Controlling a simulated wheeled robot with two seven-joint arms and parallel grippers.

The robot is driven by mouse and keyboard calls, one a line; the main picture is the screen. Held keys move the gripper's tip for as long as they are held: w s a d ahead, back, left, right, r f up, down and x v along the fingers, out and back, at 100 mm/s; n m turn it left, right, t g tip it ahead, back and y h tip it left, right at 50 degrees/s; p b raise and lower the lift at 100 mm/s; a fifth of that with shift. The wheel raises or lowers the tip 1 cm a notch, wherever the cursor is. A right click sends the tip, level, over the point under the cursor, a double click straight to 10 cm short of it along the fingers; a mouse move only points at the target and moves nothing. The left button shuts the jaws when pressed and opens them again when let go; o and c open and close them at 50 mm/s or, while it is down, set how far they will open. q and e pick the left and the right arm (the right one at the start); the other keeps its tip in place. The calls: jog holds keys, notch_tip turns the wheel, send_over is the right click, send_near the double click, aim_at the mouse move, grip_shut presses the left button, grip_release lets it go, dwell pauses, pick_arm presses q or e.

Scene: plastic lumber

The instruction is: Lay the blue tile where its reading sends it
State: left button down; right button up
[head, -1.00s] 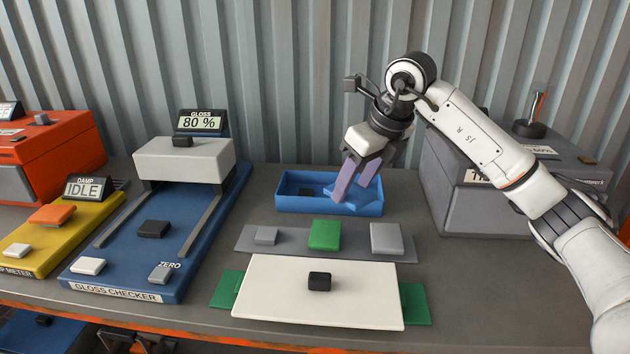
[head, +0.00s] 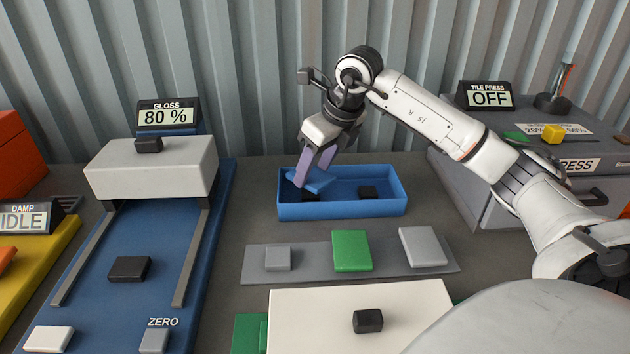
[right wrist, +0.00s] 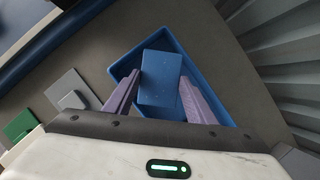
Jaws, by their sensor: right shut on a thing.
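My right gripper (head: 312,172) is shut on the blue tile (head: 318,181), at the left end of a blue tray (head: 342,210). The tile looks tilted in the head view; I cannot tell whether it touches the tray. In the right wrist view the tile (right wrist: 161,82) sits between the two purple fingers, above the tray (right wrist: 124,73). The gloss checker's display (head: 169,116) reads 80 %. The tile press (head: 500,190) display (head: 490,97) reads OFF. My left gripper is not in view.
A grey strip (head: 310,257) with a green block (head: 351,250) and two grey ones lies before the tray. A white board (head: 310,310) with a black knob (head: 367,321) covers green pieces in front. The gloss checker (head: 220,215) stands left, the yellow damp meter (head: 50,260) beyond, reading IDLE.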

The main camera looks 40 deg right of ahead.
aim_at(316, 177)
jog(key=shift+f, duration=1.7)
jog(key=shift+f, duration=0.15)
jog(key=o, duration=1.1)
jog(key=shift+o, duration=0.2)
jog(key=v, duration=1.2)
jog(key=shift+w, duration=0.1)
